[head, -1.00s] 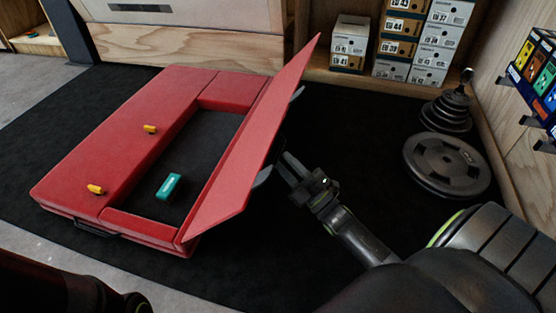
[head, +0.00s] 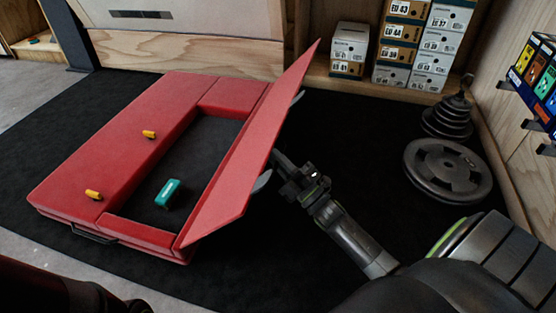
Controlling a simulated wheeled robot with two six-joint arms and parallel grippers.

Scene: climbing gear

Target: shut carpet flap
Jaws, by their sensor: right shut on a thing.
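The red carpet flap (head: 252,152) stands raised and tilted along the right side of the red crash pad (head: 130,140). A dark opening (head: 205,150) shows beside it, with a teal block (head: 168,194) lying inside. My right gripper (head: 275,160) is at the outer, right side of the flap, near mid-length, shut on it. Its fingertips are partly hidden by the flap. Grey curved pieces (head: 262,181) stick out from behind the flap. My left gripper is not in view; only dark arm parts show at the lower left.
Weight plates (head: 447,170) and a stack of dark discs (head: 447,118) stand at the right. Shoe boxes (head: 404,45) are on the back shelf. The black mat is clear in front.

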